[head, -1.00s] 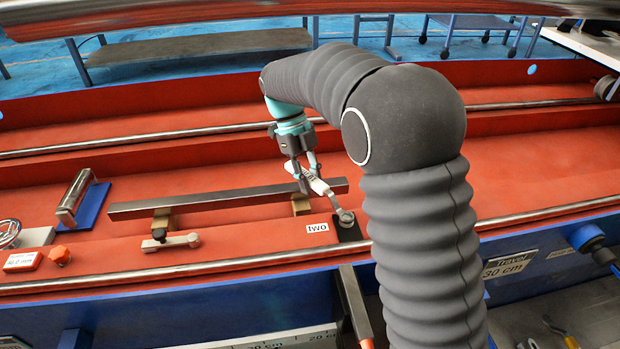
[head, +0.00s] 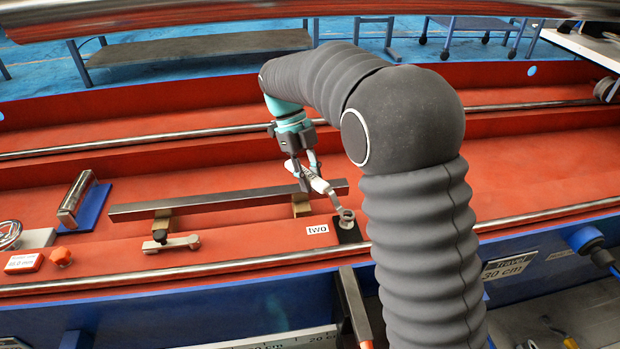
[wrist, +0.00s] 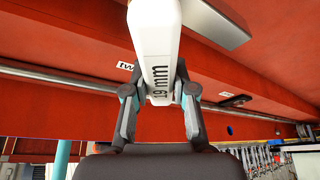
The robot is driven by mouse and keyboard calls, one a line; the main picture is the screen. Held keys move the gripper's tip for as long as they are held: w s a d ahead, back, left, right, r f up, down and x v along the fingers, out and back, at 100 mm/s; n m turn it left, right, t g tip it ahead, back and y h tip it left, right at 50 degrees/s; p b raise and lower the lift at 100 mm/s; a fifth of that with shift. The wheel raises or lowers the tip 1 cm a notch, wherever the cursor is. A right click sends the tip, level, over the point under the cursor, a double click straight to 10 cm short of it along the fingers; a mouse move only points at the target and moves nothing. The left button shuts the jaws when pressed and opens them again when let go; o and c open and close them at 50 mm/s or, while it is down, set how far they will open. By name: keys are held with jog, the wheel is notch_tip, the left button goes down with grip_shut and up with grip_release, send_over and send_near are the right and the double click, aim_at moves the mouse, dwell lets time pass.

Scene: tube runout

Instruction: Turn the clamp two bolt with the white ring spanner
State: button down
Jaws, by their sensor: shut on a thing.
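My gripper (head: 308,179) is shut on the white ring spanner (head: 321,186), in the middle of the head view. In the wrist view the spanner's white handle (wrist: 158,55) reads "19 mm" and lies between my two fingers (wrist: 158,105). The spanner slopes down to the right. Its grey ring end (head: 346,215) is at the clamp two bolt on a dark block (head: 349,232), beside the label "two" (head: 317,229). The ring end covers the bolt's place, so I cannot tell whether it sits fully around the bolt.
A long grey bar (head: 225,200) rests on two blocks behind the label. A small clamp-like piece (head: 171,242), an orange knob (head: 60,256) and a blue-based cylinder (head: 80,201) are on the left. A steel rail (head: 190,271) runs along the front.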

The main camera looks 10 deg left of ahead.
jog(key=shift+r, duration=2.5)
